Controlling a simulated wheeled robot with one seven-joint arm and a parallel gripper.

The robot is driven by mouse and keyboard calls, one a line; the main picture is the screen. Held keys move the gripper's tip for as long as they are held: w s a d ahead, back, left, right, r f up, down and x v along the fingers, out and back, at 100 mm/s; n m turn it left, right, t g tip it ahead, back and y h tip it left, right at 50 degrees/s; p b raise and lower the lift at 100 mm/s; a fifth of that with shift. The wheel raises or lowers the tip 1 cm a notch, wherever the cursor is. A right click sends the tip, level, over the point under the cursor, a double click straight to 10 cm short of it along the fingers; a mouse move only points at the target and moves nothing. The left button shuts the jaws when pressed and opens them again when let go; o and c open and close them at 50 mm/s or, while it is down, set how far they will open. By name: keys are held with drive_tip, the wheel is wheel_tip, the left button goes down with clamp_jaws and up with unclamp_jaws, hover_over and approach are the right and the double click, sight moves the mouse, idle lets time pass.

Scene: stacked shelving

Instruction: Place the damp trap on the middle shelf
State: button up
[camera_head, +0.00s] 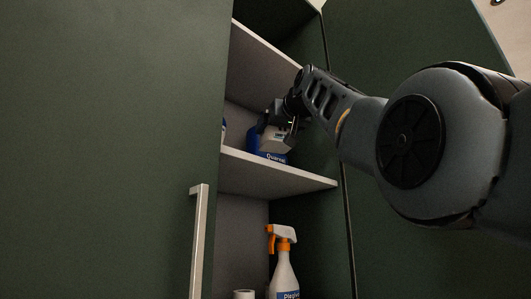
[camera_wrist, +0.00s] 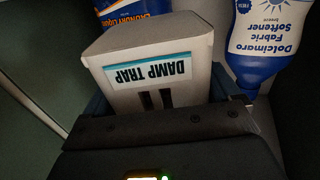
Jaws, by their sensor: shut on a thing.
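The damp trap (camera_wrist: 150,62) is a pale box with a "DAMP TRAP" label, upside down in the wrist view. My gripper (camera_wrist: 160,108) is shut on it.
In the wrist view, a blue laundry liquid container (camera_wrist: 130,8) and a fabric softener bottle (camera_wrist: 268,40) are close by. A spray bottle (camera_head: 284,270) and a white-topped item (camera_head: 243,294) stand below. The upper shelf (camera_head: 265,45) is overhead; a green door (camera_head: 110,150) is at left.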

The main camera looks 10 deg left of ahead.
sight(266, 148)
drive_tip(key=a, duration=0.1)
drive_tip(key=a+f, duration=0.2)
drive_tip(key=shift+w, duration=0.25)
drive_tip(key=shift+f, duration=1.85)
drive_tip(key=shift+f, duration=0.1)
drive_tip(key=o, duration=0.8)
drive_tip(key=shift+b+v, duration=3.05)
drive_tip(key=shift+v, duration=2.95)
